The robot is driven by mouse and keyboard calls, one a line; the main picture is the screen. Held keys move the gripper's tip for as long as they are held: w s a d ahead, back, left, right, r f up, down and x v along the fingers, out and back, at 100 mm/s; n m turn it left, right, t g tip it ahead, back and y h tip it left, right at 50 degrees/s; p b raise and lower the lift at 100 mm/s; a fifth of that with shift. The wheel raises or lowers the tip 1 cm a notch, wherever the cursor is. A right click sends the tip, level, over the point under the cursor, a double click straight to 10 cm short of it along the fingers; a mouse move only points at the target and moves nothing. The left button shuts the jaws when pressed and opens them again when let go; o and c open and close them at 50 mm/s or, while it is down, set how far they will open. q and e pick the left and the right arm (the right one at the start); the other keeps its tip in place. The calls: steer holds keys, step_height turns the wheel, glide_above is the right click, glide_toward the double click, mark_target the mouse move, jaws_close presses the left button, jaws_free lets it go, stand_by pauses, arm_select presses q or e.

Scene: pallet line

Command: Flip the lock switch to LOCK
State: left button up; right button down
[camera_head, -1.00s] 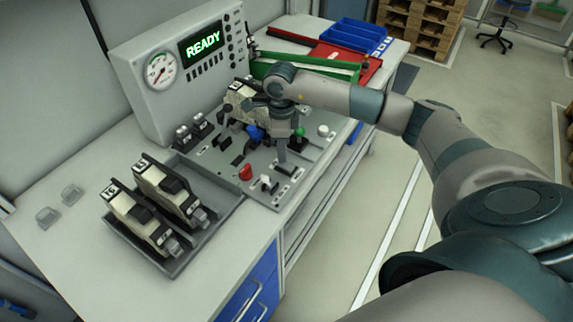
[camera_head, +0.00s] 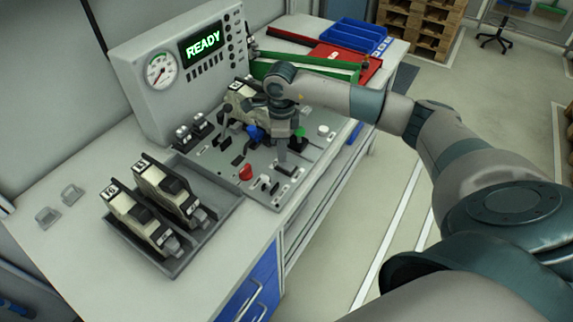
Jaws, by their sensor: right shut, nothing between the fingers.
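The grey control panel (camera_head: 215,158) lies on the bench with several levers, knobs and switches. I cannot read its labels, so I cannot tell which one is the lock switch or how it is set. A white-tipped switch (camera_head: 265,181) stands near the panel's front edge, with a red knob (camera_head: 246,172) to its left. My right gripper (camera_head: 283,160) points down over the right half of the panel, shut and empty, its fingertips close to the panel surface. Whether it touches a control is unclear. The gripper and wrist hide part of the panel behind them. My left gripper is not in view.
A console (camera_head: 150,105) with a gauge and a green READY display stands behind the panel. A grey tray (camera_head: 225,210) with two black-and-beige devices is at the front left. Red and blue bins (camera_head: 355,38) lie at the back right.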

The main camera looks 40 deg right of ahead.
steer(key=shift+s+f+b, duration=0.1)
steer(key=shift+f+b, duration=0.6)
steer(key=shift+f, duration=0.15)
stand_by(0.7)
steer(key=shift+r, duration=0.1)
steer(key=shift+r+p, duration=0.45)
steer(key=shift+r, duration=0.3)
steer(key=shift+r+p, duration=1.1)
steer(key=shift+r, duration=1.6)
steer(key=shift+f, duration=0.1)
